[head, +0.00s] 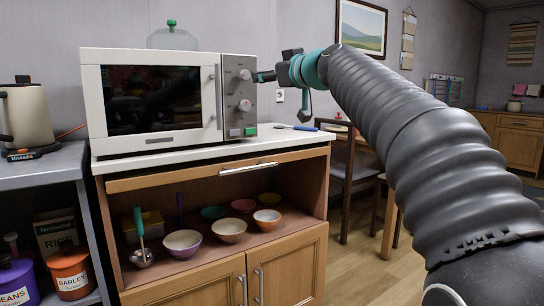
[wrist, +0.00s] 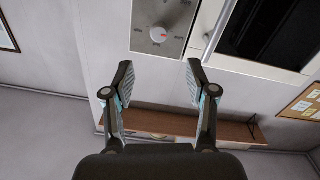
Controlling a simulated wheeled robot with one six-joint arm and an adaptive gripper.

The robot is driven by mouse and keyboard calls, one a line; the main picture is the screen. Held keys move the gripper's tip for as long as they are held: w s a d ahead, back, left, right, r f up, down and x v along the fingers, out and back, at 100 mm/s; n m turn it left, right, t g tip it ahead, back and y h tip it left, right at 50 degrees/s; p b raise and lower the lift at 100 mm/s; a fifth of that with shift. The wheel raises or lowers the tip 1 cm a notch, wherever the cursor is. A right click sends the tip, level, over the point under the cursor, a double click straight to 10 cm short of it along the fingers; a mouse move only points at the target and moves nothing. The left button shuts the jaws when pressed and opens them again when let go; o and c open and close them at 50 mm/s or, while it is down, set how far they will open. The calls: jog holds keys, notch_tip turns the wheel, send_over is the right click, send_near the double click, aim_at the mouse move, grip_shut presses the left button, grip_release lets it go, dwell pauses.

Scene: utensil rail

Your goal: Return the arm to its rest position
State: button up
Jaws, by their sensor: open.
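My gripper (head: 264,76) is at the end of my raised arm in the head view, in front of or beside the control panel of the white microwave (head: 150,58). The head view does not show clearly whether it touches the panel. In the wrist view my gripper (wrist: 160,72) is open, its two fingers well apart with nothing between them. A control panel with a dial (wrist: 162,32) shows beyond the fingertips, and a dark door window (wrist: 262,28) is to its right.
The microwave stands on a cabinet (head: 212,160) with bowls and a ladle on its open shelf. A kettle (head: 25,115) stands on a grey shelf unit at left. A chair (head: 350,170) is behind my arm. A brown shelf (wrist: 195,123) shows in the wrist view.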

notch_tip(320, 180, down, 12)
jog(key=m+g+h, duration=0.2)
jog(key=m+g, duration=0.1)
jog(key=m, duration=0.1)
jog(key=s+d+f+m+g+h+p, duration=0.1)
jog(key=s+d+f+g, duration=0.1)
jog(key=s+f, duration=0.3)
jog(key=s+d+f+m+g+h+p, duration=0.1)
jog(key=s+d+f, duration=0.15)
jog(key=f, duration=0.45)
jog(key=s+d+f+m+g+h+p, duration=0.1)
jog(key=s+d+f, duration=0.3)
jog(key=s, duration=0.6)
jog(key=s+d+f+m+g+h+p, duration=0.1)
jog(key=s+f, duration=0.4)
jog(key=s, duration=0.6)
jog(key=s+d+f+m+g+h+p, duration=0.1)
jog(key=s+d+f+h+p, duration=0.2)
jog(key=s, duration=0.7)
jog(key=d+f+p, duration=0.1)
jog(key=d+p, duration=0.1)
jog(key=d, duration=0.1)
jog(key=shift+s+d+f+g+h, duration=0.25)
jog(key=shift+d+f+g+h, duration=0.05)
jog(key=shift+o, duration=0.4)
